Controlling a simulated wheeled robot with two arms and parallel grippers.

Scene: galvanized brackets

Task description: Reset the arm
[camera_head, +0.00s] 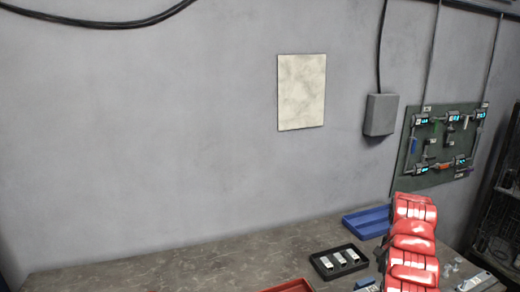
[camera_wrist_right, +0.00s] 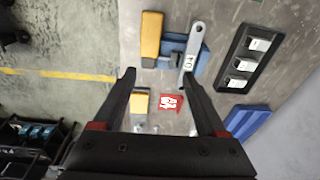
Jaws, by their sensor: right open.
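My right arm (camera_head: 413,240) is red and stands over the right part of the grey table (camera_head: 190,268) in the head view. Its gripper cannot be made out there. In the right wrist view my right gripper (camera_wrist_right: 158,74) is open, with two black fingers apart and nothing between the tips. My left gripper is not in view.
A black tray (camera_head: 322,267) holds three pale pieces. A blue tray (camera_head: 365,222) stands by the wall, and a red tray (camera_head: 290,287) is cut off at the front. A green panel (camera_head: 440,145) hangs at right. The table's left part is clear.

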